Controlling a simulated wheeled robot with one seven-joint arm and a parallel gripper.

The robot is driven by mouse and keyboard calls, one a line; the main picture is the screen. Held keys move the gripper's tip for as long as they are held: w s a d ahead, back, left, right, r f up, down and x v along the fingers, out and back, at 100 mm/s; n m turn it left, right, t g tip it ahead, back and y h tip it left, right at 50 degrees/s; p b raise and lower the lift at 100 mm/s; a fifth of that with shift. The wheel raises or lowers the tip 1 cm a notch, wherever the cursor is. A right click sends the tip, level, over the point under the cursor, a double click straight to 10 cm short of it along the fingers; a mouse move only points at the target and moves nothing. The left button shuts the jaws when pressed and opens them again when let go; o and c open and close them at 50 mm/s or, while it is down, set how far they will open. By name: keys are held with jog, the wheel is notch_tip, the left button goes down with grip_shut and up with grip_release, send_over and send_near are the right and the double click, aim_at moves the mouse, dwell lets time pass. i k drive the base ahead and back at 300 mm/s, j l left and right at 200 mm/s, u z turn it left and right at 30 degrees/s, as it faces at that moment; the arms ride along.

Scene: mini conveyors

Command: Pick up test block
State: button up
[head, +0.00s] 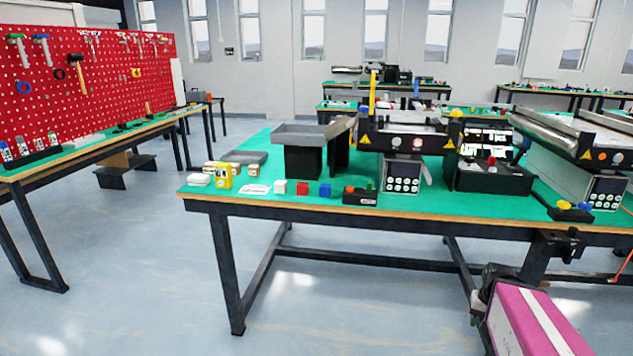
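Left of the cubes lie a white card (260,187) and a yellow box (222,176). A black button box (360,196) stands right of them. Behind are a grey tray on a black stand (302,158) and a mini conveyor (405,138).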

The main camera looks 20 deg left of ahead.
aim_at(280, 187)
jog(key=u, duration=1.7)
